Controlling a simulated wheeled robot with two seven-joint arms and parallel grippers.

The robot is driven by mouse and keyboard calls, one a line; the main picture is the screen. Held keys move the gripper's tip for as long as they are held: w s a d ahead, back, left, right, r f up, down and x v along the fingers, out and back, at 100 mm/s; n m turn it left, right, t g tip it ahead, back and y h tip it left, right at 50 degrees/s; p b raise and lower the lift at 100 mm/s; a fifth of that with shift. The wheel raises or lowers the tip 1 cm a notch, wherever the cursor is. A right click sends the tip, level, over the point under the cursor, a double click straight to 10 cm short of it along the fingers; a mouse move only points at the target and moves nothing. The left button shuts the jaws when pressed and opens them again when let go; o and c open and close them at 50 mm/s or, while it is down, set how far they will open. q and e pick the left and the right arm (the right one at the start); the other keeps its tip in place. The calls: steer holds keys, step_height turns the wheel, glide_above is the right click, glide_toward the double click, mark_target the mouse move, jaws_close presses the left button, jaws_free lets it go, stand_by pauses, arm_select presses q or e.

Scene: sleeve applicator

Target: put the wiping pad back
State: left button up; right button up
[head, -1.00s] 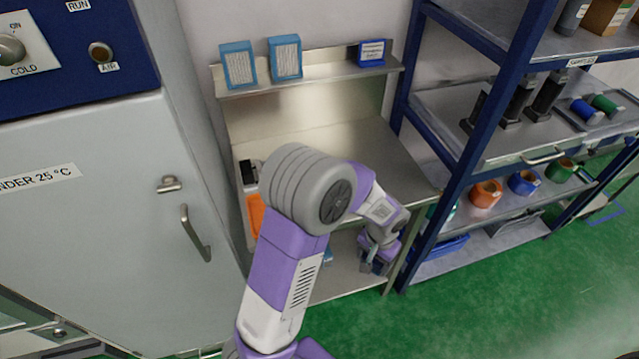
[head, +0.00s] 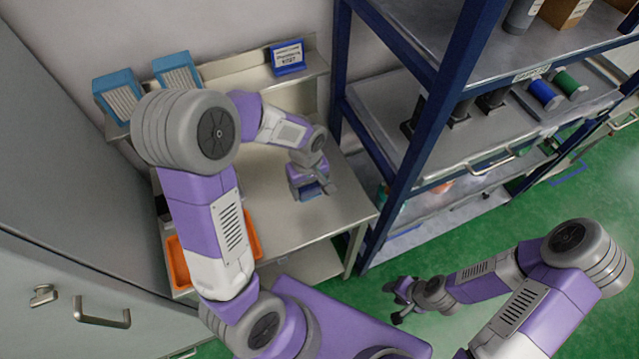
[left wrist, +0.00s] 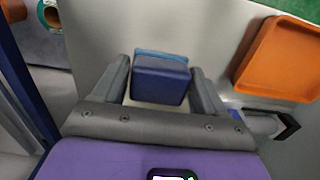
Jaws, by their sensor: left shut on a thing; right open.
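The wiping pad (left wrist: 160,80) is a dark blue block with a lighter blue layer along one side. It sits between the two grey fingers of my left gripper (left wrist: 160,88), which is shut on it. In the head view my left gripper (head: 318,190) is over the right part of the steel table (head: 285,222), and only a little of the pad's blue shows. I cannot tell the gap between pad and table. My right gripper (head: 398,302) is open and empty, over the green floor right of the table.
An orange tray (head: 258,238) lies on the table's left, partly behind my left arm. Blue-framed filters (head: 178,70) and a blue sign (head: 288,58) stand on the back shelf. A blue-framed rack (head: 450,80) rises close on the right. The table's middle is clear.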

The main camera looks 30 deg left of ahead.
mark_target(307, 199)
arm_select(q)
steer(key=f, duration=0.2)
steer(key=s+f, duration=0.1)
steer(key=f, duration=0.1)
steer(key=shift+f, duration=0.35)
step_height(307, 199, down, 4)
steer(key=shift+f+b, duration=0.2)
steer(key=shift+b, duration=0.25)
steer(key=shift+w+f, duration=0.15)
arm_select(e)
steer(key=shift+s+f, duration=0.3)
steer(key=shift+f, duration=0.1)
arm_select(q)
steer(key=shift+f, duration=0.1)
arm_select(e)
steer(key=shift+f, duration=0.1)
arm_select(q)
steer(key=shift+f, duration=0.15)
steer(key=o, duration=1.1)
arm_select(e)
steer(key=shift+f, duration=0.1)
arm_select(q)
steer(key=shift+r, duration=0.2)
